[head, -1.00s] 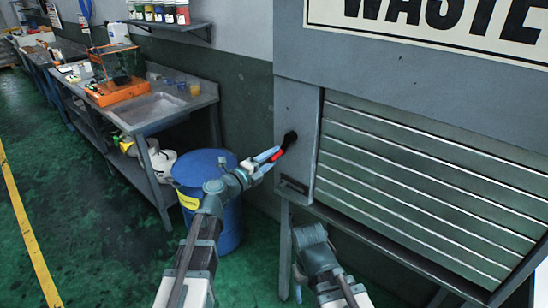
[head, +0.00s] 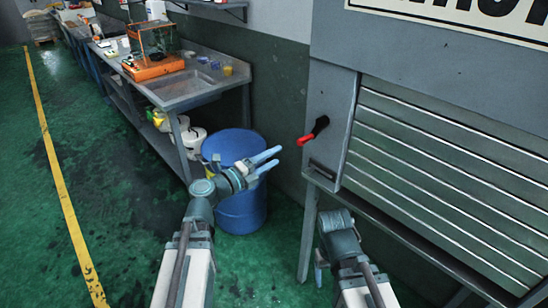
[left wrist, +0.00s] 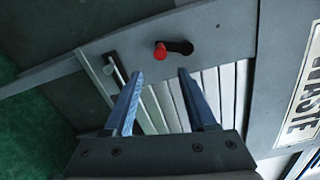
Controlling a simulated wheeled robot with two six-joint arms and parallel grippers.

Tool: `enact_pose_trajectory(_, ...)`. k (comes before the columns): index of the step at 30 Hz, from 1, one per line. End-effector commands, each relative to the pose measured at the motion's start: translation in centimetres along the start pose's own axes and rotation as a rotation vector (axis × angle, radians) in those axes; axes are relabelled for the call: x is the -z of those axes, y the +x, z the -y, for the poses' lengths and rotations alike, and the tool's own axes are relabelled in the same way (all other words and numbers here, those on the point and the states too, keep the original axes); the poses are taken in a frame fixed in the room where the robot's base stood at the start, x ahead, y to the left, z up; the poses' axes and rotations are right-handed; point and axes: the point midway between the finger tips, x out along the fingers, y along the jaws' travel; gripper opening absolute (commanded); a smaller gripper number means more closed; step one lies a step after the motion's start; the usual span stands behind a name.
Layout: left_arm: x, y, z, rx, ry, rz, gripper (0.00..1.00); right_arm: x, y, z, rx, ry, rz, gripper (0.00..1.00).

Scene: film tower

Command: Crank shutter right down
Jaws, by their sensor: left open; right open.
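The slatted shutter (head: 440,185) covers the front of the grey cabinet, and its slats span the whole visible opening. The crank (head: 314,131), with a black arm and a red handle, is on the panel left of the shutter. It also shows in the left wrist view (left wrist: 161,51), beyond the fingertips. My left gripper (head: 273,160) is open and empty, a little left of the crank and apart from it. My right gripper (head: 320,268) is low, in front of the cabinet's leg; its fingers are mostly hidden by its own wrist.
A blue barrel (head: 240,208) stands behind my left gripper. A metal bench (head: 180,92) with a sink and an orange-framed box (head: 153,55) runs along the wall. A handle bar (head: 322,171) sits below the crank. The green floor at left is clear.

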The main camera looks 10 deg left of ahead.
Motion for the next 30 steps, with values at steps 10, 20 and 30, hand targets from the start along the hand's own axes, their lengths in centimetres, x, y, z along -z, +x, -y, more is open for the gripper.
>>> enact_pose_trajectory(10, -0.7, 0.3, 0.9, -0.008, 0.272, -0.013, 0.07, -0.1, -1.3, -0.1, 0.000, 0.000, 0.000, 0.72)
enact_pose_trajectory(20, -2.2, 0.8, 2.6, -0.010, 1.156, -0.073, 0.00, -0.2, -4.2, -0.4, 0.000, 0.000, 0.000, 0.72)
enact_pose_trajectory(30, -3.8, 1.2, 4.2, 0.045, 2.074, -0.146, 0.00, -0.4, -7.1, -0.7, 0.000, 0.000, 0.000, 0.72)
